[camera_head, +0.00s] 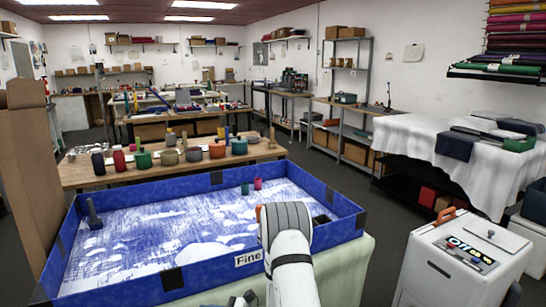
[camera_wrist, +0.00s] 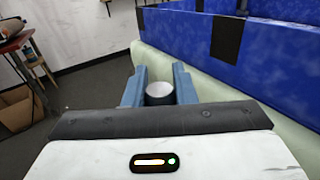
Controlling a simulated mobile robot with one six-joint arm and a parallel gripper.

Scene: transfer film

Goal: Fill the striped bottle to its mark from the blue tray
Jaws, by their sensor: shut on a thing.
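The blue tray (camera_head: 190,275) has a "Fine" label on its near wall and a white powdery layer with blue showing through. Its side wall also shows in the wrist view (camera_wrist: 275,50). My gripper (camera_wrist: 160,88) is shut on a small dark round object (camera_wrist: 160,100) with a pale grey top, outside the tray wall. I cannot tell whether that top is a fill or a lid. I cannot make out a striped bottle; several jars and bottles stand on the wooden table (camera_head: 135,180) behind the tray.
A dark upright tool (camera_head: 93,215) is at the tray's left side. A white cabinet (camera_head: 465,260) stands at right. Dark floor (camera_head: 385,225) is clear between tray and cabinet.

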